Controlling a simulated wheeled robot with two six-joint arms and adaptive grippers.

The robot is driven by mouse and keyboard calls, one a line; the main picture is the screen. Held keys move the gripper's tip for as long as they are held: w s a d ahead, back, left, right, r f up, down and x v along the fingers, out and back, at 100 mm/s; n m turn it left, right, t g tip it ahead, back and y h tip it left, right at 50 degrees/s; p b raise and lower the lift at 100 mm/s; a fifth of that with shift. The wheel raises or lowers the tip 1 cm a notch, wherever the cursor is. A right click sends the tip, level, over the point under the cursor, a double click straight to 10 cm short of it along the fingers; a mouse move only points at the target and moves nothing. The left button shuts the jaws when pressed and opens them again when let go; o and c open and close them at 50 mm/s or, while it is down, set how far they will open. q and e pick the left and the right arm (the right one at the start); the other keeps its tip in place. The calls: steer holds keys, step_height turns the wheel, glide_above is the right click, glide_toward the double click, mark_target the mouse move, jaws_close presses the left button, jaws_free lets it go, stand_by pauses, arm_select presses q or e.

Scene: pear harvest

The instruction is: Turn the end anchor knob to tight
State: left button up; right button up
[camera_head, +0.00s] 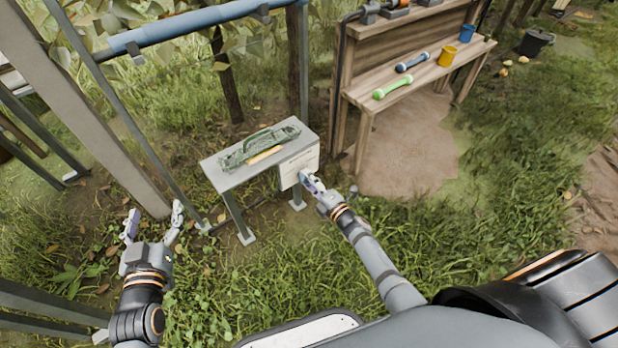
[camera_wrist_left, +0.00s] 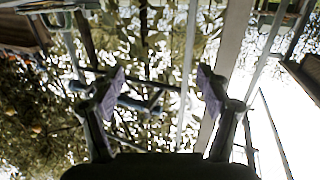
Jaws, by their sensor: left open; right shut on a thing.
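A small grey stand (camera_head: 225,177) has a white panel (camera_head: 292,165) on its front right side. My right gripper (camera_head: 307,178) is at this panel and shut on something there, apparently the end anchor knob. The gripper hides the knob, so its setting cannot be read. My left gripper (camera_head: 155,212) is open and empty over the grass, left of the stand. In the left wrist view, its two fingers (camera_wrist_left: 160,88) are spread apart with nothing between them.
Behind right is a wooden bench (camera_head: 440,75) with a green dumbbell-shaped tool (camera_head: 393,88), a dark blue one (camera_head: 412,62), a yellow cup (camera_head: 447,55) and a blue cup (camera_head: 466,33). Metal posts (camera_head: 95,105) rise at left.

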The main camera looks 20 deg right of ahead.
arm_select(q)
steer(key=s+d+f+g+p, duration=0.1)
steer(key=s+f+g+p, duration=0.3)
steer(key=s+f+g, duration=0.8)
steer(key=shift+s+f+g+h, duration=0.3)
steer(key=shift+s+f, duration=2)
steer(key=shift+f, duration=1.1)
arm_select(e)
steer(key=shift+m, duration=5.1)
steer(key=o, duration=1.2)
arm_select(q)
steer(key=shift+r, duration=0.1)
arm_select(e)
steer(key=shift+s+d, duration=0.1)
